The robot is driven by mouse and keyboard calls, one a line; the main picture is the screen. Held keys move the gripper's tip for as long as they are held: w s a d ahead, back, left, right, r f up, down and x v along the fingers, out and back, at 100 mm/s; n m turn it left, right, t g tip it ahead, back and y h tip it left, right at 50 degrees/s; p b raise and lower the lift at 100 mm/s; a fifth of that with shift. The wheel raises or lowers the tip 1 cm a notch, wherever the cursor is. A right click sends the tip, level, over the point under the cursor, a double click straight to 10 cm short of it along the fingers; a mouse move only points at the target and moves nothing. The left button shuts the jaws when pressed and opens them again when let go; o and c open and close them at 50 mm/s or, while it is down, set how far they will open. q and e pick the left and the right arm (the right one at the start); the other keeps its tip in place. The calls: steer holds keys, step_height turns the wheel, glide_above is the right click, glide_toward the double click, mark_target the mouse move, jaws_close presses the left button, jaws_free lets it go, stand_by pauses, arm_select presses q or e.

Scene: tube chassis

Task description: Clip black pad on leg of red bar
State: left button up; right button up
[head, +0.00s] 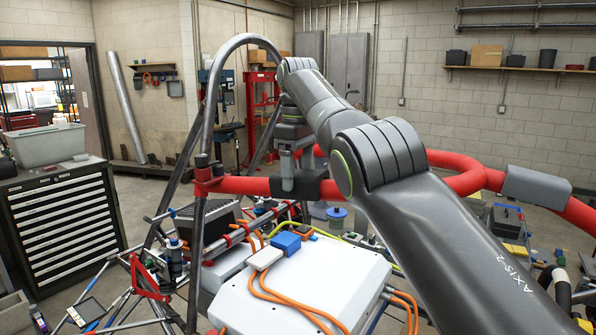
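The red bar (245,185) is a bent red tube running across the middle of the head view, in front of the grey tube frame. A black pad (322,188) sits at the bar's near left stretch and seems to lie around or against it; I cannot tell whether it is fully seated. My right gripper (288,178) reaches down from above at the pad's left part. One grey finger shows in front of the pad; the other is hidden, so its opening is unclear. My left gripper is not in view.
A grey pad (537,187) sits on the red bar at the right. A bent grey tube hoop (212,110) rises just left of my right gripper. A white box (305,290) with orange cables lies below the bar. A drawer cabinet (62,212) stands at left.

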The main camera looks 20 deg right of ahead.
steer(key=o, duration=0.3)
steer(key=shift+o, duration=0.2)
steer(key=shift+r, duration=0.15)
step_height(320, 180, up, 12)
steer(key=p, duration=1.1)
steer(key=shift+p, duration=0.35)
